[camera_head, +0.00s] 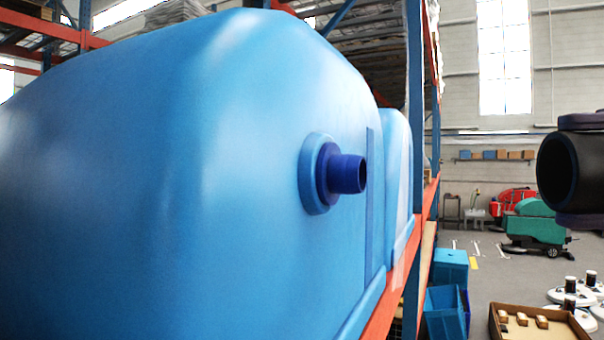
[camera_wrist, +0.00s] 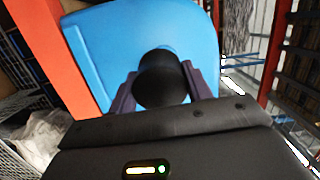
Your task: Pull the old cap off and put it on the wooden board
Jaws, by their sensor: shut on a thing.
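A large blue tank (camera_head: 230,190) fills the left and middle of the head view. Its dark blue spout (camera_head: 348,174) sticks out bare from a round collar. The black round cap (camera_head: 560,172) is at the right edge, apart from the spout, with its hollow end facing left. My gripper (camera_head: 588,170) is shut on it, one finger above and one below. In the wrist view, the cap (camera_wrist: 160,78) sits between my gripper's fingers (camera_wrist: 163,86), in front of a blue tank (camera_wrist: 205,40). The wooden board is not clearly identifiable; a tan strip (camera_head: 428,250) shows beside the rack.
An orange rack beam (camera_head: 385,315) runs below the tank. Blue crates (camera_head: 445,310) stand on the floor to its right. A cardboard tray (camera_head: 535,325) holding small items is at lower right. A green floor scrubber (camera_head: 535,228) stands farther back. Open space lies between spout and cap.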

